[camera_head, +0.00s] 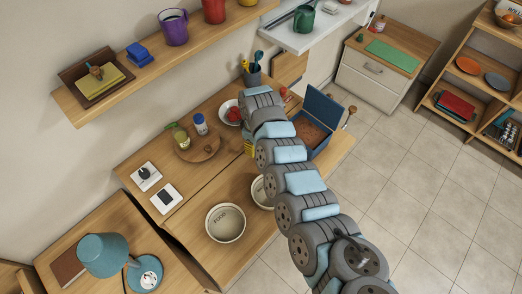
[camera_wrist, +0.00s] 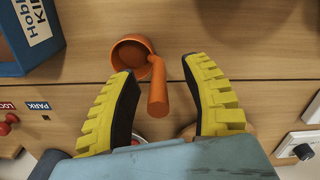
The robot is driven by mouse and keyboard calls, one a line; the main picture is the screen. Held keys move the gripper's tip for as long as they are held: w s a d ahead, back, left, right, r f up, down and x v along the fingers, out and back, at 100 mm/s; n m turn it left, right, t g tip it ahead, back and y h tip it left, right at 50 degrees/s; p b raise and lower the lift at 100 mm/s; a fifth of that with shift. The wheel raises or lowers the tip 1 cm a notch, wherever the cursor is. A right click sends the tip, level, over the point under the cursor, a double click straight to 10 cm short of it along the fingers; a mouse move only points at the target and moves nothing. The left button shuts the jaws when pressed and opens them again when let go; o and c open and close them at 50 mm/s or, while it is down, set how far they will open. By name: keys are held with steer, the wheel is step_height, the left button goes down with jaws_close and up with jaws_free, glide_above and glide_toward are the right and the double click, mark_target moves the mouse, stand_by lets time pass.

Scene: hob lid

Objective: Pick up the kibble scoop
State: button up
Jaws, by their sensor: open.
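The orange kibble scoop (camera_wrist: 157,88) shows in the wrist view. Its round cup is at the upper left and its handle points down the picture, between my fingers. It appears to rest on the wooden surface. My gripper (camera_wrist: 162,66) is open, with one yellow ribbed finger on each side of the handle and a gap on both sides. The fingers do not appear to touch the scoop. In the head view my arm hides the scoop, and only a bit of yellow finger (camera_head: 249,148) shows beside the arm.
A blue box with a partly cut-off label (camera_wrist: 30,35) stands at the upper left of the wrist view. A red knob (camera_wrist: 8,122) is at the left, and a white switch plate (camera_wrist: 300,143) at the right. A FOOD bowl (camera_head: 226,222) stands on the worktop.

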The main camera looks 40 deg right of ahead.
step_height(320, 180, down, 2)
steer(key=shift+d+f+b, duration=0.15)
steer(key=shift+f+b, duration=0.1)
steer(key=shift+b, duration=0.05)
steer(key=shift+f, duration=0.45)
steer(key=shift+r, duration=0.1)
steer(key=shift+c, duration=0.2)
jaws_close()
